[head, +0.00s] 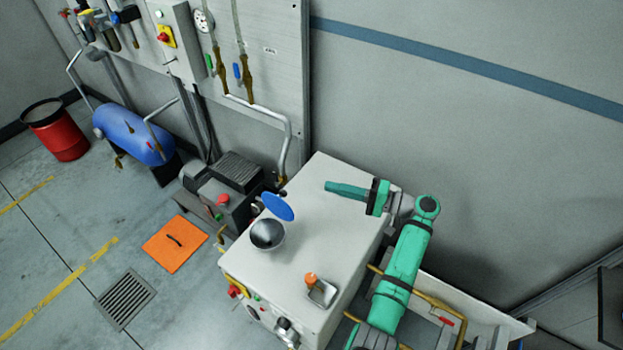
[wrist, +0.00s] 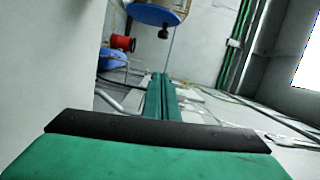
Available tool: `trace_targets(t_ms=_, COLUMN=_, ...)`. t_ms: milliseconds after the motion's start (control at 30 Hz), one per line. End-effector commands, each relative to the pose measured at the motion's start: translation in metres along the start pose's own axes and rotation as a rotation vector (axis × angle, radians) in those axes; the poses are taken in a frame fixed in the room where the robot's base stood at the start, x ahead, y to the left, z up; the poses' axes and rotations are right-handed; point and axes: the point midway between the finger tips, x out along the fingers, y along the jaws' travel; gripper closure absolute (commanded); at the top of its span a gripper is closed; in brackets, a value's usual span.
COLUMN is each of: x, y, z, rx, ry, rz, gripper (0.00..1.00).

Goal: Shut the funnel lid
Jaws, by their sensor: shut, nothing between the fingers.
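The blue round funnel lid (head: 278,206) stands open and tilted at the far edge of the dark funnel bowl (head: 267,234) on top of the pale cabinet. In the wrist view the lid (wrist: 155,14) is cut by the top edge, with a small dark knob (wrist: 163,33) below it. My gripper (head: 328,186) is over the back part of the cabinet, to the right of the lid and pointing left towards it. Its green fingers (wrist: 161,76) are shut together and empty, apart from the lid. The funnel bowl cannot be made out in the wrist view.
An orange-topped lever (head: 311,281) by a small square opening is on the cabinet's front right. A grey wall is close behind the cabinet. A motor unit (head: 236,175) and pipes stand left of it. A blue tank (head: 133,133) and red drum (head: 57,130) are farther left.

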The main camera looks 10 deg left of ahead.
Motion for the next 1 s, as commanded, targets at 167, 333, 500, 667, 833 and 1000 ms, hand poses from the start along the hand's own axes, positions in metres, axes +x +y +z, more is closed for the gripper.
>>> trace_targets(t_ms=167, x=0.019, y=0.0, z=0.001, rx=0.0, ry=0.0, rz=0.0, gripper=1.0)
trace_targets(t_ms=333, x=0.051, y=0.0, z=0.0, rx=0.0, ry=0.0, rz=0.0, gripper=1.0)
trace_targets(t_ms=500, x=0.084, y=0.0, z=0.0, rx=-0.001, ry=-0.002, rz=0.0, gripper=1.0)
trace_targets(t_ms=667, x=0.101, y=0.001, z=0.013, rx=-0.001, ry=-0.001, rz=0.0, gripper=1.0)
trace_targets(t_ms=833, x=0.106, y=0.001, z=0.031, rx=0.0, ry=-0.003, rz=0.0, gripper=1.0)
trace_targets(t_ms=1000, x=0.108, y=0.0, z=0.038, rx=-0.001, ry=-0.002, rz=0.0, gripper=1.0)
